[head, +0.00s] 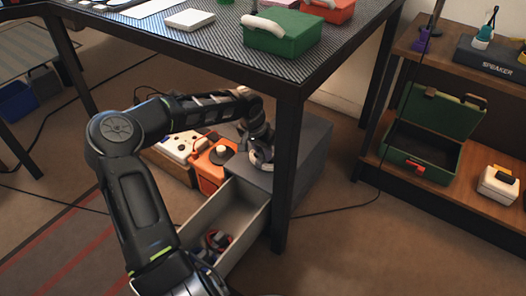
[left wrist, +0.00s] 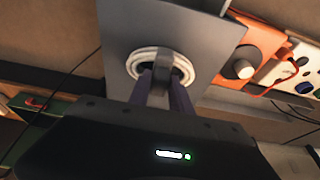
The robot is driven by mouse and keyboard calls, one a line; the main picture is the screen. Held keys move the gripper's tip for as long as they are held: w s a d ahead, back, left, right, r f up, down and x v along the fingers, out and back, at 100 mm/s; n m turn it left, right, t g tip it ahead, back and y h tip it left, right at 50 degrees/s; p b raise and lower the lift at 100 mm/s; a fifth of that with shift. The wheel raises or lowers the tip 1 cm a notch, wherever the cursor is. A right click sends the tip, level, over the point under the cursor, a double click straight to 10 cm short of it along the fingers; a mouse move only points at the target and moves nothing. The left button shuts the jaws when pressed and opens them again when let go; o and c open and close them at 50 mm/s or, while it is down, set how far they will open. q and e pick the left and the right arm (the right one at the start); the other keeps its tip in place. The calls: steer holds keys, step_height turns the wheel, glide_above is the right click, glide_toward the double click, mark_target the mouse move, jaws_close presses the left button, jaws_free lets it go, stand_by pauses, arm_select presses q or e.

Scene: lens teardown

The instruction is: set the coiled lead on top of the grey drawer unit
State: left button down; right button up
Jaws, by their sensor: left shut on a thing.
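The grey drawer unit (head: 312,150) stands under the table, and its drawer (head: 236,226) is pulled open. The coiled lead (head: 255,166) is a pale, round coil at the unit's top. My left gripper (head: 262,148) reaches down from above and is shut on the lead. In the left wrist view the lead (left wrist: 135,66) shows as white loops around the fingertips (left wrist: 162,78), over the unit's flat grey top (left wrist: 205,35). I cannot tell whether the lead touches that top. My right gripper is not in view.
Small red and blue items (head: 215,241) lie in the open drawer. An orange box with a round knob (head: 211,170) and a white device (head: 183,146) sit beside the unit. A table leg (head: 287,170) stands close in front. An open green case (head: 425,135) lies on the right-hand shelf.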

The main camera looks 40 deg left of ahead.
mark_target(261, 153)
arm_select(q)
steer(key=shift+f, duration=0.2)
steer(key=c, duration=1.2)
jaws_free()
steer(key=shift+o, duration=0.2)
steer(key=shift+r, duration=0.15)
steer(key=shift+r, duration=0.3)
steer(key=s+r+p, duration=0.1)
steer(key=s+r, duration=0.1)
steer(key=shift+r+p, duration=0.3)
steer(key=shift+r, duration=0.05)
steer(key=s+p, duration=0.2)
steer(key=s, duration=0.9)
steer(key=shift+d+f, duration=0.15)
